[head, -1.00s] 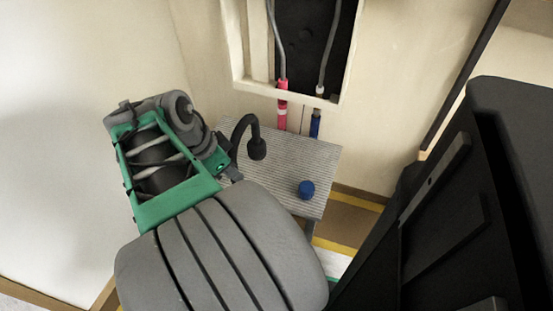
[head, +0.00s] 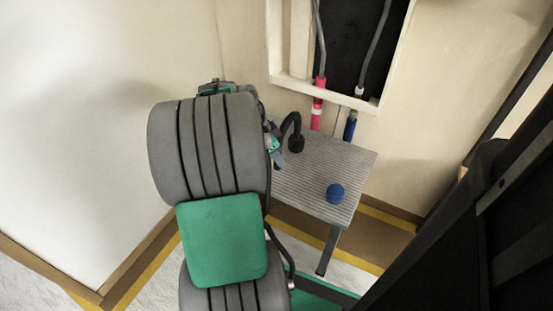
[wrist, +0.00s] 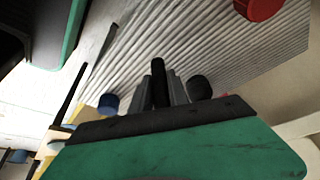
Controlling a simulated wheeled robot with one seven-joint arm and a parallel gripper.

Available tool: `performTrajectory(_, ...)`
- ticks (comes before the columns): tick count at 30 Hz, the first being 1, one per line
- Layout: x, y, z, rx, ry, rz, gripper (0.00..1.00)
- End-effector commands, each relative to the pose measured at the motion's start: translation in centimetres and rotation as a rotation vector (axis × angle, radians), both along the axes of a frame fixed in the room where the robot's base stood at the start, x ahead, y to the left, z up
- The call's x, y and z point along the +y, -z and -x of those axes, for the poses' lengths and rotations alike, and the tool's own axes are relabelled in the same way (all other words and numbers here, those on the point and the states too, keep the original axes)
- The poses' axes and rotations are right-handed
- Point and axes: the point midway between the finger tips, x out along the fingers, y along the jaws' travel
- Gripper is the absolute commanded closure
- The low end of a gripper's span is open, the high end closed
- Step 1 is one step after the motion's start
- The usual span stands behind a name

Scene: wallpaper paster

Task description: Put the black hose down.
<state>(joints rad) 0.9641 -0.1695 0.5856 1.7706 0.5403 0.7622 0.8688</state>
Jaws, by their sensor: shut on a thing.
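The black hose (head: 291,124) is a curved black tube over the ribbed grey table in the head view. Its wide dark end (head: 296,144) points down; I cannot tell whether it touches the tabletop. In the wrist view my gripper (wrist: 164,84) is shut on the hose (wrist: 158,80), which stands between the grey fingers. The hose's dark round end (wrist: 199,88) shows just right of the fingers. In the head view my arm hides most of the gripper.
The small ribbed table (head: 312,178) stands against the wall. A large black body (head: 480,235) fills the right side.

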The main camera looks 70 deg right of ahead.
Motion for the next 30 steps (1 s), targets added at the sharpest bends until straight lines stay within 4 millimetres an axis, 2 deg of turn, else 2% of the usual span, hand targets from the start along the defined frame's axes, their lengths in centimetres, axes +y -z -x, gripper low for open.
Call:
performTrajectory(8, -0.1, 0.1, 0.0, -0.001, 0.0, 0.004, 1.0)
performTrajectory(9, 0.0, 0.1, 0.0, 0.0, 0.0, 0.001, 0.77)
performTrajectory(16, 0.0, 0.1, 0.0, 0.0, 0.0, 0.001, 0.58)
performTrajectory(24, 0.0, -0.2, 0.0, -0.001, -0.001, 0.002, 0.57)
performTrajectory(26, 0.1, -0.7, -0.1, -0.002, -0.001, 0.003, 0.57)
performTrajectory(30, 0.8, -3.4, -0.8, -0.003, -0.003, 0.003, 0.57)
